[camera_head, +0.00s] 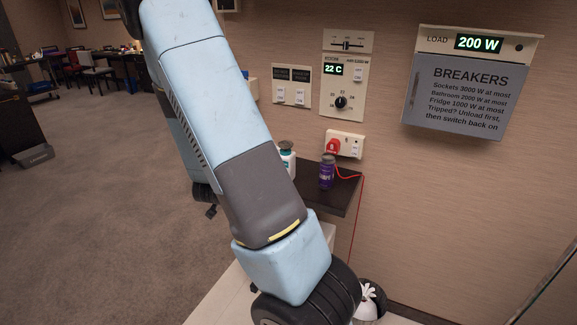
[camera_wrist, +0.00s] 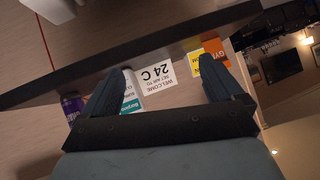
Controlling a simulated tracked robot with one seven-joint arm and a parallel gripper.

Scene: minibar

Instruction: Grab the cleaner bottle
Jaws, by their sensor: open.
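A white bottle with a teal label (camera_head: 288,160), which looks like the cleaner bottle, stands on the dark wall shelf in the head view, partly hidden behind my arm. The wrist view is upside down; there the bottle (camera_wrist: 131,103) shows beside my left-hand finger, which covers part of it. My gripper (camera_wrist: 160,68) is open, with its two dark fingers wide apart and nothing held between them. The gap faces the shelf edge and a white card. I cannot tell the distance to the bottle. The fingers are not visible in the head view.
The dark shelf (camera_head: 341,192) also holds a purple can (camera_head: 327,173). A red plug (camera_head: 333,147) with a red cord sits in the wall socket. The wrist view shows a "24 C" card (camera_wrist: 157,83) and yellow and orange cards (camera_wrist: 212,52). Carpet on the left is open.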

